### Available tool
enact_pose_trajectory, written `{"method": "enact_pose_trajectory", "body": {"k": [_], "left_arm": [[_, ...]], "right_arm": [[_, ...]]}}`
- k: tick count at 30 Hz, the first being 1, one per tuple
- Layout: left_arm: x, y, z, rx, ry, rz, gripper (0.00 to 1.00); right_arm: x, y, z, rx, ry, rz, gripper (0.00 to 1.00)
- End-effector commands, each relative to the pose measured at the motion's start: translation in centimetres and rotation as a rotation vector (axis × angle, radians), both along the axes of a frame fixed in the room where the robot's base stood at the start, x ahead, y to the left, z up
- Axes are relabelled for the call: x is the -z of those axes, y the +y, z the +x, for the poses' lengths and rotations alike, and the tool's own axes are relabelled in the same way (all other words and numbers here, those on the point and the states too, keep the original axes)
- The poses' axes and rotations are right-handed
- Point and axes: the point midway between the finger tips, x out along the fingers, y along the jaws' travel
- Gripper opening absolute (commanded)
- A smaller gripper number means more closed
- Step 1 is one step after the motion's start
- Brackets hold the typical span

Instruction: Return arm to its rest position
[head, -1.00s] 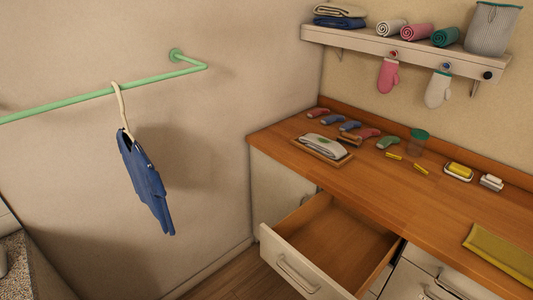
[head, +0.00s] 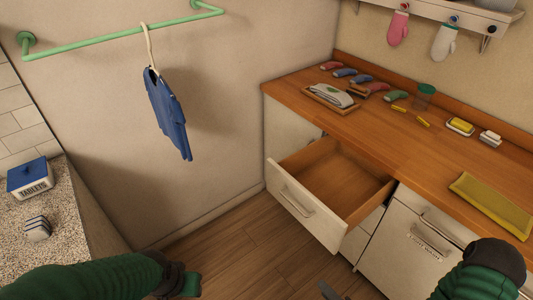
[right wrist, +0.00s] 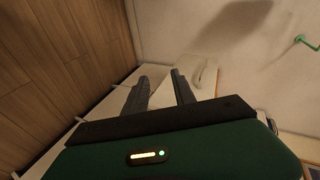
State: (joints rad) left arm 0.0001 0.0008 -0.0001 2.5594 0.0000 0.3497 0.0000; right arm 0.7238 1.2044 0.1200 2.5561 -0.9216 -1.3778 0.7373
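My right arm comes in at the lower right of the head view. Only a dark tip of my right gripper (head: 330,291) shows there, at the bottom edge over the floor, in front of the open drawer (head: 308,217). In the right wrist view my right gripper (right wrist: 158,86) has its two dark fingers apart with nothing held between them. The drawer's pale front is behind and around the fingers there. My left arm comes in at the lower left of the head view, and its gripper is out of the frame.
The open drawer juts out below the wooden counter (head: 440,150). A blue garment (head: 168,115) hangs from a green rail (head: 120,36). A speckled counter (head: 62,240) at left holds a tablets box (head: 32,178). The wooden floor between is clear.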

Motion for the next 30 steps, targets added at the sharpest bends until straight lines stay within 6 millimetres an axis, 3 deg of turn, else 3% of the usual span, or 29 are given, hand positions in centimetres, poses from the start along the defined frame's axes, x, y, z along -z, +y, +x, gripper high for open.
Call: {"method": "enact_pose_trajectory", "body": {"k": [8, 11, 14, 18, 21, 24, 30], "left_arm": [[-1.6, 0.0, 0.0, 0.000, 0.000, 0.000, 0.40], [-2.4, 0.0, 0.0, 0.000, 0.000, 0.000, 0.40], [-3.2, 0.0, 0.0, 0.000, 0.000, 0.000, 0.40], [-4.0, 0.0, 0.0, 0.000, 0.000, 0.000, 0.40], [-4.3, 0.0, 0.0, 0.000, 0.000, 0.000, 0.40], [-4.3, 0.0, 0.0, 0.000, 0.000, 0.000, 0.40], [-4.3, 0.0, 0.0, 0.000, 0.000, 0.000, 0.40]], "right_arm": [[-0.1, -3.5, 1.2, -0.257, 0.169, -0.528, 0.32], [-2.6, -5.6, 1.7, -0.355, 0.263, -0.760, 0.32], [-7.3, -6.7, 1.4, -0.442, 0.368, -0.947, 0.32], [-13.5, -4.9, -0.9, -0.556, 0.473, -1.028, 0.32], [-16.1, -3.1, -2.7, -0.624, 0.505, -1.018, 0.32], [-17.1, -2.1, -3.6, -0.661, 0.519, -1.004, 0.32], [-17.0, -2.1, -3.9, -0.667, 0.526, -1.000, 0.32]]}}
